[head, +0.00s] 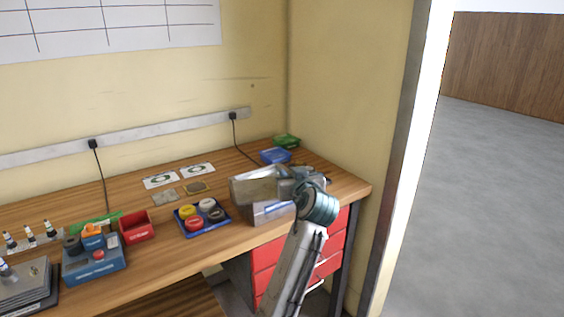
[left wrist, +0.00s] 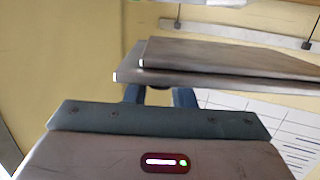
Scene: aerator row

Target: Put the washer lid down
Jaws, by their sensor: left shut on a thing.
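The washer (head: 272,212) is a silver metal box near the right end of the workbench. The washer lid (head: 253,190) is a brownish-grey metal piece that shows tilted at the washer's upper left. In the left wrist view the lid (left wrist: 225,58) shows as flat metal plates with dark edges just beyond the fingers. My left gripper (head: 288,186) is shut on the lid at the washer's right side; its blue fingers (left wrist: 160,96) are partly hidden behind the gripper body. Whether the lid touches the washer I cannot tell. My right gripper is not in view.
On the wooden bench (head: 190,248) stand a blue tray with several coloured round caps (head: 203,229), a red bin (head: 137,227) and a blue device (head: 95,262). A blue bin (head: 275,156) and a green bin (head: 286,141) stand behind the washer. Clear wood lies along the front edge.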

